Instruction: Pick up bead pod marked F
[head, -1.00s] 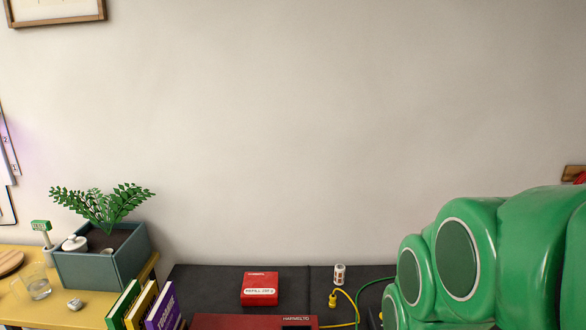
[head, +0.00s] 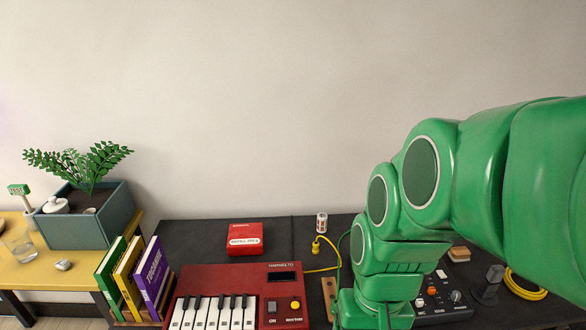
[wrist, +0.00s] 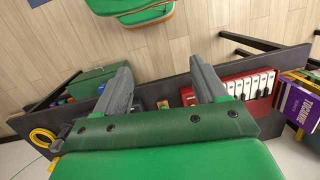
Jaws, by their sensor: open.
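I cannot make out a bead pod with a readable F in either view. A small white cylinder with dark marks (head: 321,222) stands at the back of the black table in the head view; its marking is too small to read. My gripper (wrist: 160,66) shows in the wrist view with its two grey fingers wide apart and nothing between them. In the head view my green arm covers part of the table's right side, and the fingers are not visible there.
The black table (head: 200,232) holds a red keyboard (head: 245,300), a red box (head: 245,239), a control box with knobs (head: 442,302) and a yellow cable coil (head: 525,285). Books (head: 130,275) and a planter (head: 85,220) stand at left. A green bin (wrist: 88,82) shows in the wrist view.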

